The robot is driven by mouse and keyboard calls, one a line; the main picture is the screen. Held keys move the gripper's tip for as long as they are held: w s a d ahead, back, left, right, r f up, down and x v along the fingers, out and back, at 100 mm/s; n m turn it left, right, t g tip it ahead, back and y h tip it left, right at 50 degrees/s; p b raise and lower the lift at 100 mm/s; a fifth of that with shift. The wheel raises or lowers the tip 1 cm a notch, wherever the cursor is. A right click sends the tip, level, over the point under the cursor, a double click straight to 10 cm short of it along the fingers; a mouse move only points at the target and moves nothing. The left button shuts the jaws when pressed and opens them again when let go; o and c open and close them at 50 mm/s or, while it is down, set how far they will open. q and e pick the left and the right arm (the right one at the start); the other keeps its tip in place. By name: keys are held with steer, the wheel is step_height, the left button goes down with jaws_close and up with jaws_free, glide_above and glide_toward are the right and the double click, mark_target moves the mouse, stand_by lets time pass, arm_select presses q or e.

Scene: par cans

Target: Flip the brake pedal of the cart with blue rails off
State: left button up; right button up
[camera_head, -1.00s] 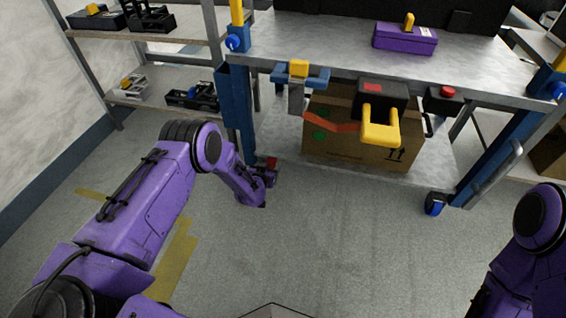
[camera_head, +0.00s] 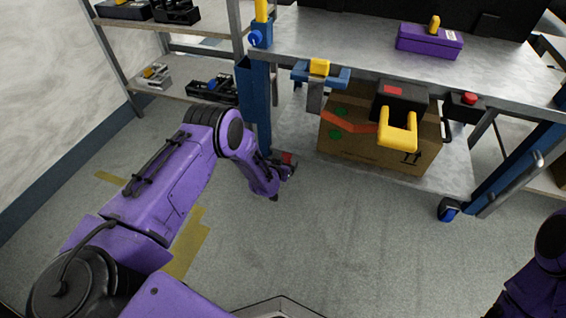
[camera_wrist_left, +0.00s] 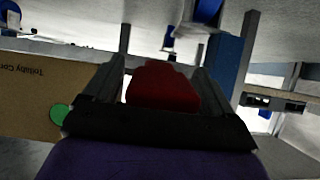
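The cart with blue legs (camera_head: 254,115) stands ahead with a metal top and a lower shelf. The red brake pedal (camera_head: 289,158) shows low by its front left leg, partly hidden by my left gripper (camera_head: 283,172). In the left wrist view the red pedal (camera_wrist_left: 163,85) lies between the two spread dark fingers of the left gripper (camera_wrist_left: 160,92). The gripper looks open; whether a finger touches the pedal I cannot tell. The wheel at this corner is hidden. My right arm shows at the lower right, its gripper out of view.
A cardboard box (camera_head: 345,146) sits on the lower shelf. A yellow-handled black device (camera_head: 398,138) and a red button box (camera_head: 466,101) are at the cart's front edge. A caster (camera_head: 449,209) stands at right. Shelving (camera_head: 165,88) is at left. The floor in front is clear.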

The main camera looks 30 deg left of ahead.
arm_select(q)
steer(key=p+v, duration=0.1)
steer(key=v, duration=0.1)
steer(key=p+v, duration=0.2)
steer(key=v, duration=0.1)
steer(key=shift+w+r, duration=0.2)
steer(key=shift+r, duration=0.1)
steer(key=v, duration=0.2)
steer(key=p+v, duration=0.2)
steer(key=v, duration=0.1)
steer(key=shift+s+f, duration=0.15)
steer(key=shift+s, duration=0.25)
arm_select(e)
steer(key=shift+m+t+h, duration=0.4)
steer(key=shift+m+t, duration=0.1)
steer(key=r, duration=0.1)
steer(key=w+r, duration=0.1)
steer(key=r, duration=0.3)
steer(key=shift+w+d+r, duration=0.1)
steer(key=shift+w+d, duration=0.05)
steer(key=shift+d, duration=0.15)
